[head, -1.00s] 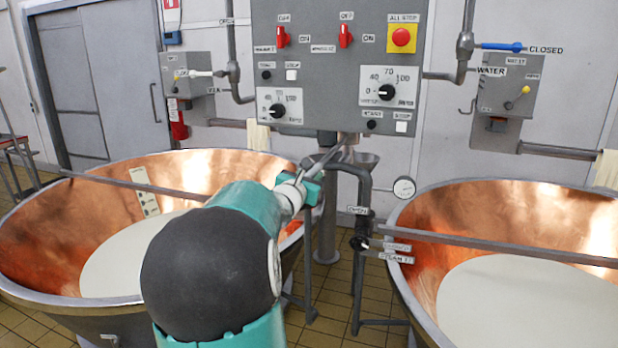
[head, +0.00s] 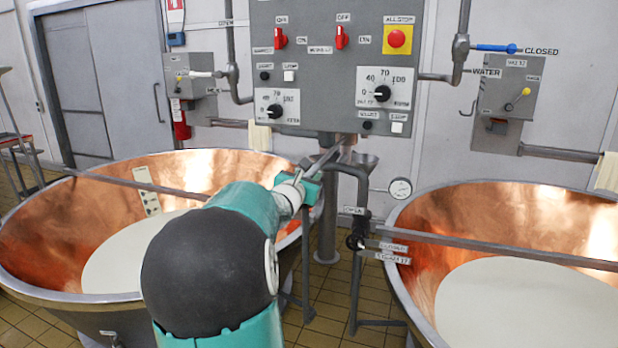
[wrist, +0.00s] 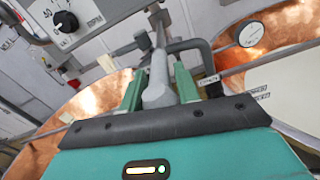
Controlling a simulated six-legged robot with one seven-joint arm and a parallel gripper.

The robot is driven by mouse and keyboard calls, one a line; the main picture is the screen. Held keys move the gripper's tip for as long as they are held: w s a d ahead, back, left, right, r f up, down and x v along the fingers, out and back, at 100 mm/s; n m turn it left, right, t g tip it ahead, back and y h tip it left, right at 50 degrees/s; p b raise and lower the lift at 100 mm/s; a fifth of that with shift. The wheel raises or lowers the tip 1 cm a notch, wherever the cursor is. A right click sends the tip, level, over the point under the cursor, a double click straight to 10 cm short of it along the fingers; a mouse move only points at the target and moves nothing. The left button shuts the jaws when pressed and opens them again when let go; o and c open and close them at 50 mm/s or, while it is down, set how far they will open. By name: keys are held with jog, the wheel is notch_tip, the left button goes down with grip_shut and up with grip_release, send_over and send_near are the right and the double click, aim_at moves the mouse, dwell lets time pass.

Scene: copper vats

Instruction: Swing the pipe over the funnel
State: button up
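A grey pipe (head: 329,157) slants down from under the control panel towards my gripper (head: 311,186). In the wrist view the pipe (wrist: 158,78) lies between the two green fingers of my gripper (wrist: 160,82), its thick end near the palm. The fingers stand close on either side of it; whether they press on it I cannot tell. A grey metal funnel (head: 365,160) stands just right of the pipe under the panel, partly behind a dark bent pipe. The slanting pipe's end is left of the funnel in the head view.
Copper vats with white liquid stand left (head: 60,235) and right (head: 420,250), each crossed by a bar. The dark bent pipe (head: 362,190) with a valve stands between them. The control panel (head: 335,60) hangs above. Tiled floor shows between the vats.

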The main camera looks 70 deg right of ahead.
jog(key=shift+o, duration=0.7)
jog(key=a, duration=1.3)
jog(key=shift+w+a, duration=0.3)
jog(key=shift+a, duration=0.1)
